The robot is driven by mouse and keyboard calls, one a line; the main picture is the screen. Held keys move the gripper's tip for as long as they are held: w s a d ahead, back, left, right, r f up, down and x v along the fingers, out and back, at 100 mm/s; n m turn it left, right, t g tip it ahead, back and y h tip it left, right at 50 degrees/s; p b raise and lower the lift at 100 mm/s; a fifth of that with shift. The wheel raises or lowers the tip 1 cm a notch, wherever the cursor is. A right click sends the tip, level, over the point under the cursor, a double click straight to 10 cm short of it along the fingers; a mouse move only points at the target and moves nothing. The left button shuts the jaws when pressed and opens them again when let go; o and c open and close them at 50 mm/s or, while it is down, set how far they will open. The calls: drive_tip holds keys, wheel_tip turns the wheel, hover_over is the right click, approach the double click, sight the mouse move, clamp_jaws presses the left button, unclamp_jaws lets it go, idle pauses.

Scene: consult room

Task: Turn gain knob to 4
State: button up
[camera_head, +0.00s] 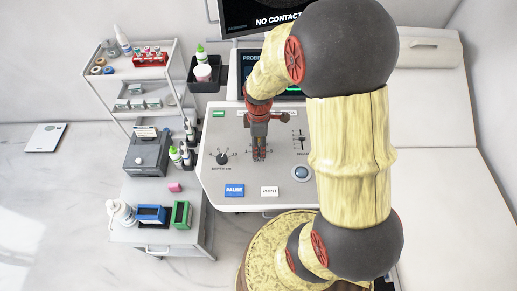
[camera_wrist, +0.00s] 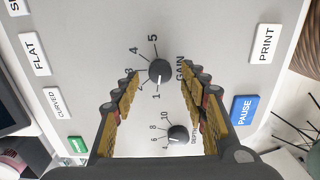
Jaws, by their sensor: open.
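The gain knob (camera_wrist: 159,70) is a small black round knob on the grey console panel, with numbers around it and the word GAIN beside it. Its white pointer mark appears to face the 1. My gripper (camera_wrist: 160,74) is open, with its two fingers either side of the knob in the wrist view. I cannot tell whether they touch it. In the head view my gripper (camera_head: 259,156) points down over the middle of the panel and hides the gain knob.
The depth knob (camera_wrist: 178,134) is close to the gain knob; it also shows in the head view (camera_head: 222,158). The blue PAUSE button (camera_head: 234,190), white PRINT button (camera_head: 269,191), trackball (camera_head: 301,173) and sliders (camera_head: 298,140) surround my gripper. A screen (camera_head: 262,18) stands behind.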

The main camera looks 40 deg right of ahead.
sight(259, 151)
drive_tip(key=shift+f, duration=1.1)
drive_tip(key=shift+c, duration=1.1)
clamp_jaws()
